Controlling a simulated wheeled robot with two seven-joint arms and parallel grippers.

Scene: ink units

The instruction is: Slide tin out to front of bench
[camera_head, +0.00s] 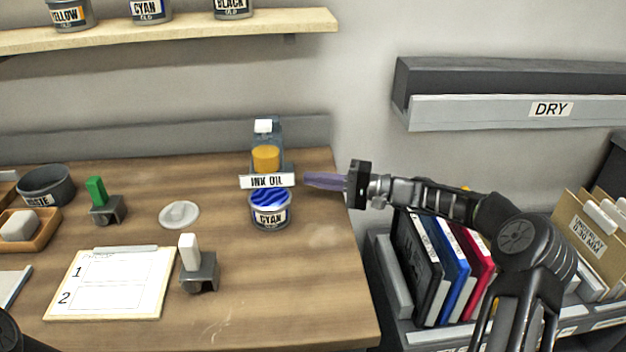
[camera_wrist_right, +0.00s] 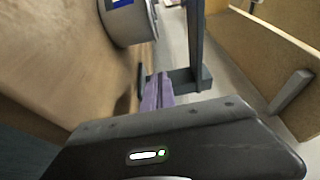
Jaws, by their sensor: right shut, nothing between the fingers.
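The open cyan tin (camera_head: 270,213) stands upright on the wooden bench (camera_head: 235,300), with blue ink showing inside. It is just in front of the ink oil label and also shows in part at the top of the right wrist view (camera_wrist_right: 130,22). My right gripper (camera_head: 308,181) reaches in from the right with its purple fingers shut and empty. In the head view its tips are to the right of the tin and slightly behind it, near the label's right end. The fingers also show in the wrist view (camera_wrist_right: 158,88), apart from the tin. My left gripper is out of view.
An ink oil bottle (camera_head: 266,158) with its label (camera_head: 267,181) stands behind the tin. A white lid (camera_head: 179,214), a grey holder (camera_head: 200,272) and a clipboard (camera_head: 112,284) lie to the left. The bench in front of the tin is clear.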

